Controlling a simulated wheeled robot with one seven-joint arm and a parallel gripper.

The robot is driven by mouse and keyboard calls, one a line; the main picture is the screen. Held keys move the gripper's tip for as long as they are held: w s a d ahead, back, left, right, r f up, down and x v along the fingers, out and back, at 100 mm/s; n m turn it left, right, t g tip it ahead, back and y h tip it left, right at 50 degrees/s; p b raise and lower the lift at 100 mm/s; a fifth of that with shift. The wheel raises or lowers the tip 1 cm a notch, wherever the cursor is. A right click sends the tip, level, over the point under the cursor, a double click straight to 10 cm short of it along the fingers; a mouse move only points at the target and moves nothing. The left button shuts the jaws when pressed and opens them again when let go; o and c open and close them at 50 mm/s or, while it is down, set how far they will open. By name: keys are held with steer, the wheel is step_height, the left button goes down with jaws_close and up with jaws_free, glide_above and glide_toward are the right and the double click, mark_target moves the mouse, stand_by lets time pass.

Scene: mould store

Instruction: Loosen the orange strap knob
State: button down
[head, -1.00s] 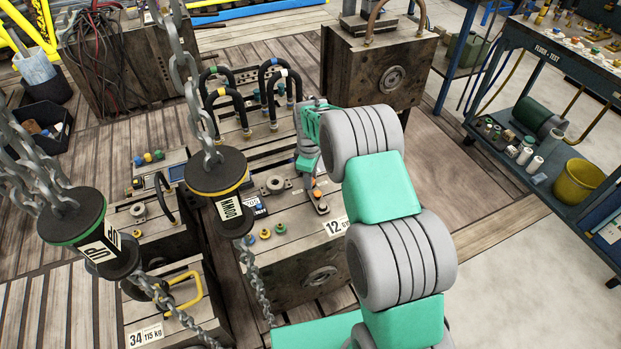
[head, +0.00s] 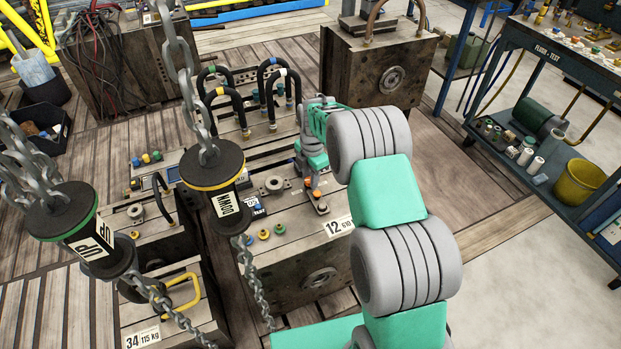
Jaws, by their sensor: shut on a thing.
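The orange strap knob (head: 315,195) sits on top of the mould block marked 12 (head: 285,270), near its right edge. My gripper (head: 314,186) points down from my grey and green arm and is shut on the orange knob. The fingertips are small in the head view, and the gripper partly covers the top of the knob.
Two hanging chains with the DOWN (head: 213,172) and UP (head: 92,240) handles hang at the left front. Black hoses (head: 278,90) loop behind the block. Yellow, green and orange caps (head: 264,233) stand on its top. A trolley (head: 545,150) is at right.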

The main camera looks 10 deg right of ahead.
steer(key=shift+w+n+b, duration=0.1)
steer(key=shift+n+b, duration=0.2)
steer(key=shift+n, duration=1.2)
steer(key=c, duration=1.1)
jaws_free()
steer(key=r, duration=0.7)
steer(key=shift+s+d+r, duration=0.15)
steer(key=shift+s+r, duration=0.05)
steer(key=shift+r, duration=0.2)
